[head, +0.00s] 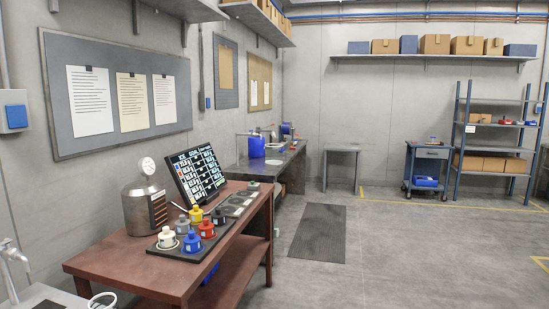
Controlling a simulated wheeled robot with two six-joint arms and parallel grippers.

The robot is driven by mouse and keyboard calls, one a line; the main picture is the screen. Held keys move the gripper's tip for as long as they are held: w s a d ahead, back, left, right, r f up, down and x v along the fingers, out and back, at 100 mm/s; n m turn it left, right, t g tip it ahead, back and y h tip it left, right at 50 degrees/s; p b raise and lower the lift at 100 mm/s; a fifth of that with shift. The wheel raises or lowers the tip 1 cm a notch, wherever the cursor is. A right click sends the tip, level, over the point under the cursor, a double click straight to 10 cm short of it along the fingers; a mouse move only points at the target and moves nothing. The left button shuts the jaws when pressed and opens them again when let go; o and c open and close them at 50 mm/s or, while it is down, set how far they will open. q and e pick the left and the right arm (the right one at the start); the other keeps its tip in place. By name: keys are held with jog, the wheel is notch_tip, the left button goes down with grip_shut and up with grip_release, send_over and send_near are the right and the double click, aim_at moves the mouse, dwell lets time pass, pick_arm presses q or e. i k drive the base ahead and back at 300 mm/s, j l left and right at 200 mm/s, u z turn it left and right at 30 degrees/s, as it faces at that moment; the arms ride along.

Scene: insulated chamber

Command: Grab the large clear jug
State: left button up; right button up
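I cannot make out a large clear jug in the head view. A blue container (257,146) stands on the dark bench (262,168) at the back left, too small to tell more. A white rounded rim (102,300) shows at the bottom left edge, mostly cut off, so I cannot tell what it belongs to. Neither of my grippers is in view.
A red-brown table (116,264) at the left holds a metal canister with a gauge (145,208), a screen (203,174) and several coloured capped pieces. A blue cart (427,167) and a shelf rack (494,140) stand at the back right. The middle floor is clear.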

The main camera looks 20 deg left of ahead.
aim_at(273, 152)
jog(key=i+u, duration=0.15)
jog(key=i, duration=0.65)
jog(key=i+l+u, duration=0.15)
jog(key=i, duration=4.7)
jog(key=j+u, duration=0.05)
jog(key=j, duration=0.05)
